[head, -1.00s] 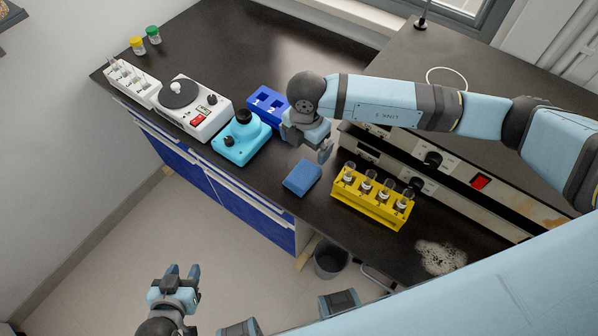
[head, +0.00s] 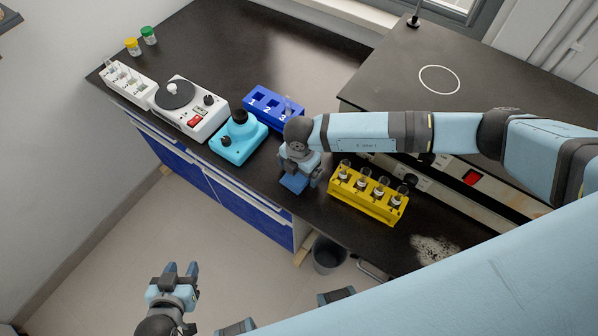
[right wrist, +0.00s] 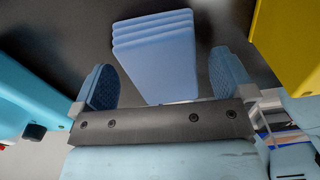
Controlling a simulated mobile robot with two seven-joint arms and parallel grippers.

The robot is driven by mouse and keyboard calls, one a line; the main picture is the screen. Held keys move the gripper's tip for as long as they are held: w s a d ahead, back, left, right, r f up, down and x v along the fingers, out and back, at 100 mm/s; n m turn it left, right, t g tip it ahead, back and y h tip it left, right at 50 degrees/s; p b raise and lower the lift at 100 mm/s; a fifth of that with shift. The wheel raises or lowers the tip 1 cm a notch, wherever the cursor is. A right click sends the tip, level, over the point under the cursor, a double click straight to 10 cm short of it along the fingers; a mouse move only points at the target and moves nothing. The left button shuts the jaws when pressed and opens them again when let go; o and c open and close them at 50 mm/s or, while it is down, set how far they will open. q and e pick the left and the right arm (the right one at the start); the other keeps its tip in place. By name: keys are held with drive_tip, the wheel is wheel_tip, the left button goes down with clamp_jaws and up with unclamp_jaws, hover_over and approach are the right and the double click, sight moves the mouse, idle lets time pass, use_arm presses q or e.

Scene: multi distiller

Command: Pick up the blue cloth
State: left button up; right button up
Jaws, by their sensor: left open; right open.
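The blue cloth (head: 293,184) is a folded stack lying on the black bench between the cyan device and the yellow rack. In the right wrist view the cloth (right wrist: 158,62) shows its layered folds, lying ahead of and between the two fingers. My right gripper (head: 297,172) is open above the cloth, with its fingers on either side and pointing down; it also shows in the right wrist view (right wrist: 162,82). Whether the fingers touch the cloth cannot be told. My left gripper (head: 181,270) is open and empty, over the floor at the lower left.
A yellow rack (head: 366,204) with several capped tubes stands right of the cloth. A cyan device (head: 238,142), a blue numbered rack (head: 274,108) and a white device (head: 190,112) stand left and behind. A white foam patch (head: 436,249) lies at the right.

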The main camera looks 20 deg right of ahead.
drive_tip(key=c, duration=1)
drive_tip(key=shift+o, duration=0.2)
drive_tip(key=shift+r, duration=0.1)
wheel_tip(320, 180, up, 20)
drive_tip(key=b, duration=0.1)
drive_tip(key=shift+b, duration=0.4)
drive_tip(key=o, duration=0.3)
drive_tip(key=shift+c, duration=1.1)
